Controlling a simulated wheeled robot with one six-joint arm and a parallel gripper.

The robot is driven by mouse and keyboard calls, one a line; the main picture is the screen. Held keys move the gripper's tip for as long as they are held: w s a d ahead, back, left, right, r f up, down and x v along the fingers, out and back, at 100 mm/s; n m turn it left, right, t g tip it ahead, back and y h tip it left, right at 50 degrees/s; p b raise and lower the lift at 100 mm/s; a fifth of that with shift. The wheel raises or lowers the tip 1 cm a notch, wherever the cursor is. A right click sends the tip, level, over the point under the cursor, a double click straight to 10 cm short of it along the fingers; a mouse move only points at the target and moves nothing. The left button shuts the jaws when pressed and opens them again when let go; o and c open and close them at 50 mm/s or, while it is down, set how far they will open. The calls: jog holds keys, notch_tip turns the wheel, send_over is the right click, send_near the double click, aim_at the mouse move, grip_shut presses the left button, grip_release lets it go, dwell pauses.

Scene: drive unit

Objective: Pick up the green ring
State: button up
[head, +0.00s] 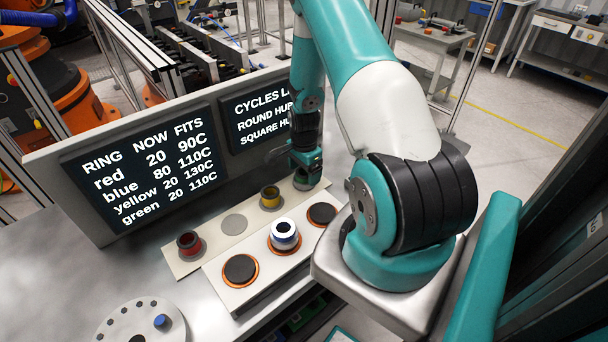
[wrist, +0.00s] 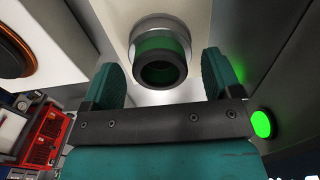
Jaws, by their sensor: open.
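The green ring (wrist: 162,48) shows in the wrist view as a short dark-centred cylinder with a green band, on a round grey spot of a pale strip. My gripper (wrist: 163,68) is open, one teal finger on each side of the ring's line. The ring appears ahead of the fingers, with gaps to both; I cannot tell how deep it is between them.
A red ring (head: 189,243) and yellow ring (head: 270,197) stand on the strip. A blue-and-white ring (head: 284,236) sits on the middle heater, between empty heaters (head: 241,269) and (head: 322,214). A display board (head: 140,165) stands close behind. A white round unit (head: 130,318) is front left.

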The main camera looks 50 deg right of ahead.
jog(key=shift+f, duration=0.45)
jog(key=c, duration=0.9)
jog(key=shift+c, duration=0.2)
jog(key=shift+r, duration=0.1)
notch_tip(320, 180, up, 23)
jog(key=b, duration=0.1)
